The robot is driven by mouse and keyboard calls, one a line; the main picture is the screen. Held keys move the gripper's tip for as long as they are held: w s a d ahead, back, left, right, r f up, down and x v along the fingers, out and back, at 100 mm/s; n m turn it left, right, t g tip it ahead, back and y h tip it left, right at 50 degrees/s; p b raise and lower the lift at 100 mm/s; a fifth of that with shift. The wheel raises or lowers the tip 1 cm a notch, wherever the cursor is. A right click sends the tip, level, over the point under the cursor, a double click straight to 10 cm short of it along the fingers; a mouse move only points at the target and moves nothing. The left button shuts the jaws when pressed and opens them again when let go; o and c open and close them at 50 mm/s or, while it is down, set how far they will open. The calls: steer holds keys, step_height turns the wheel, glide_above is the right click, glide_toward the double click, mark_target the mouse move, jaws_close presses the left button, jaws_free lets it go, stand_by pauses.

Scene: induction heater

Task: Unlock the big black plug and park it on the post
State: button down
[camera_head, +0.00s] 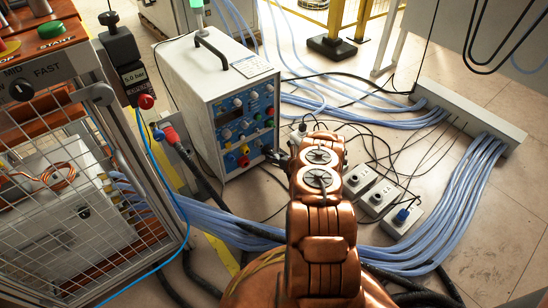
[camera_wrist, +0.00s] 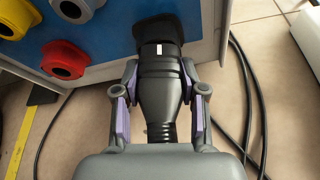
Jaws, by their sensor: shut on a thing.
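The big black plug (camera_wrist: 160,98) fills the middle of the wrist view, its front end in a dark square socket (camera_wrist: 158,32) on the blue panel. A small white mark shows on its collar. My gripper (camera_wrist: 160,76) has one finger on each side of the plug and is shut on it. In the head view, my copper-coloured arm hides most of the gripper and plug, beside the lower right of the white power unit (camera_head: 207,98). I cannot tell whether the plug is locked. I cannot make out the post with certainty.
Red (camera_wrist: 65,60), yellow and grey sockets sit left of the plug. Several small grey boxes (camera_head: 378,197) stand on the floor right of my arm, one with a blue connector. Blue hoses (camera_head: 460,185) and black cables cross the floor. A wire cage (camera_head: 75,190) stands left.

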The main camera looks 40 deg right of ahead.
steer(key=shift+w+a+r+p, duration=0.1)
steer(key=shift+p, duration=0.6)
steer(key=shift+a+n+p, duration=0.1)
steer(key=shift+n+p, duration=0.2)
steer(key=shift+p, duration=0.5)
steer(key=shift+n+p, duration=0.3)
steer(key=shift+p, duration=0.65)
steer(key=shift+h, duration=0.4)
steer(key=c, duration=0.6)
jaws_free()
steer(key=shift+d, duration=0.2)
